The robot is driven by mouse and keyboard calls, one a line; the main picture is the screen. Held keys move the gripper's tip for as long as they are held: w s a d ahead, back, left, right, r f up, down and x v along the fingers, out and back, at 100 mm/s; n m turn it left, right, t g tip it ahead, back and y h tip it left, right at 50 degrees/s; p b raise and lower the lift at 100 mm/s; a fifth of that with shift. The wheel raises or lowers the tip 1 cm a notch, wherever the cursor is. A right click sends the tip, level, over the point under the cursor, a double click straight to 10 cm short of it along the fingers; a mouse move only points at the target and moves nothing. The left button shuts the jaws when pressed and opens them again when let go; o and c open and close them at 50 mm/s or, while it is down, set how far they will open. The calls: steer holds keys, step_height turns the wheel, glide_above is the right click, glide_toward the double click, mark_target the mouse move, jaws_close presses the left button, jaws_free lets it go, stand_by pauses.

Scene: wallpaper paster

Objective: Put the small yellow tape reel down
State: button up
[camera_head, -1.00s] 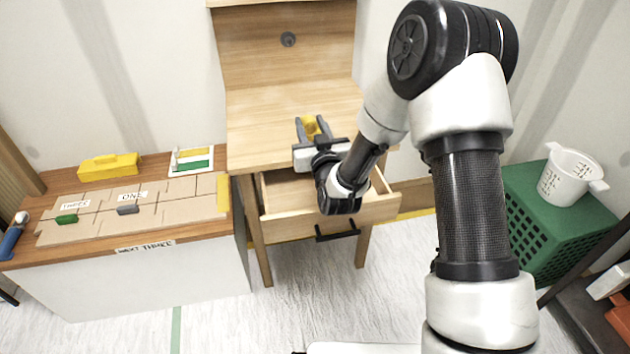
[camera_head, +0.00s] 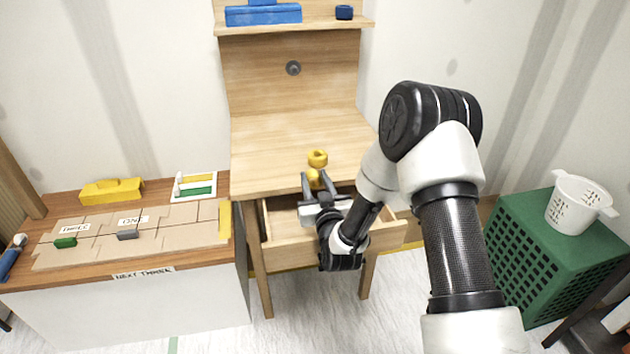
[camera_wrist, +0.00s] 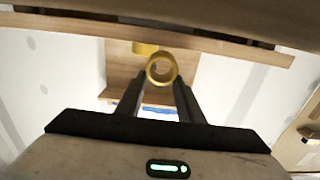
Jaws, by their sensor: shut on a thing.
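My gripper (camera_head: 316,181) is shut on a small yellow tape reel (camera_head: 312,178). In the wrist view the reel (camera_wrist: 151,72) is a ring between my fingertips (camera_wrist: 161,80), its hole facing the camera. In the head view my gripper is over the open drawer, by the desk's front edge. A second yellow reel (camera_head: 317,158) sits on the desk top (camera_head: 275,145), just beyond the held one. It shows partly in the wrist view (camera_wrist: 145,48), behind the held reel. I cannot tell the held reel's exact height above the desk.
The drawer (camera_head: 280,250) stands open under the desk. The desk top is clear apart from the reel. A shelf above holds a blue box (camera_head: 262,15) and a dark blue ring (camera_head: 344,12). At left is a low table with a yellow case (camera_head: 112,191); at right, a green crate (camera_head: 545,262).

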steer(key=shift+f, duration=0.3)
steer(key=o, duration=1.2)
steer(key=v, duration=0.4)
steer(key=p+v, duration=0.1)
steer(key=v, duration=0.3)
steer(key=r+v, duration=0.1)
steer(key=v, duration=0.3)
